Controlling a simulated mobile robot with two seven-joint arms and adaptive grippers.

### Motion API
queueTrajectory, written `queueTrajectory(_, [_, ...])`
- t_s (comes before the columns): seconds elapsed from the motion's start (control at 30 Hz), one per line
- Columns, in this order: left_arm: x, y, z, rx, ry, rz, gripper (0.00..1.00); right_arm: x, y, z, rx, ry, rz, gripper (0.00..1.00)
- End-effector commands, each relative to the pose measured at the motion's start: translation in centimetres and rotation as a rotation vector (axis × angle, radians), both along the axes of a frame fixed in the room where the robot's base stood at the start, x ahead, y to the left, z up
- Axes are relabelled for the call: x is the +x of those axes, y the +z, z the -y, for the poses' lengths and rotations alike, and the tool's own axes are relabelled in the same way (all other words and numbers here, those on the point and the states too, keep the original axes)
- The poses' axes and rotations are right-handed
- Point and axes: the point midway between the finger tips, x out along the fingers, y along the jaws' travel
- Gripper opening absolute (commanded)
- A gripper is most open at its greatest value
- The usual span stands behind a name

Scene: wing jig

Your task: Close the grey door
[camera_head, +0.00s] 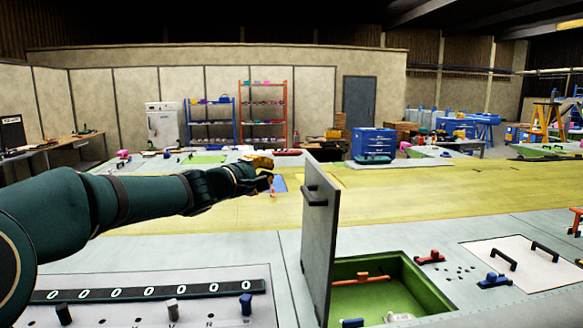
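The grey door (319,235) is a flat hatch panel standing open, nearly upright, at the left edge of a green-lined compartment (429,295) in the pale work surface. A dark handle (314,196) sits high on its left face. My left arm reaches in from the left, and my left gripper (266,182) is left of the door's upper part, apart from it in the picture. Its fingers are small and dark, and I cannot tell whether they are open or shut. My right gripper is not in view.
Inside the compartment are an orange-red bar (360,280) and a white item (399,317). Red (431,257) and blue (495,281) clamps stand right of it, near a white panel (525,262) with two black handles. A numbered panel (150,300) lies front left.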

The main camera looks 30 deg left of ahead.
Motion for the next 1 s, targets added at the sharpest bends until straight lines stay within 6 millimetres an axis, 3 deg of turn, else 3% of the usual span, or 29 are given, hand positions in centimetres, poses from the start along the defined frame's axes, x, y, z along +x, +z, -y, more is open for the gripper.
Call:
queueTrajectory(0.5, [9.4, -0.2, 1.5, -0.001, -0.004, -0.005, 0.00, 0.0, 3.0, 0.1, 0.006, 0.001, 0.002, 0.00])
queueTrajectory(0.7, [10.8, -0.5, 3.8, 0.000, -0.004, -0.005, 0.00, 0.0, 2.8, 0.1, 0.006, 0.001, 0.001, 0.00])
queueTrajectory(1.0, [11.4, -0.5, 4.6, 0.000, -0.002, -0.004, 0.00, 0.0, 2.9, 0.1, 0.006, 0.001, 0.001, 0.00])
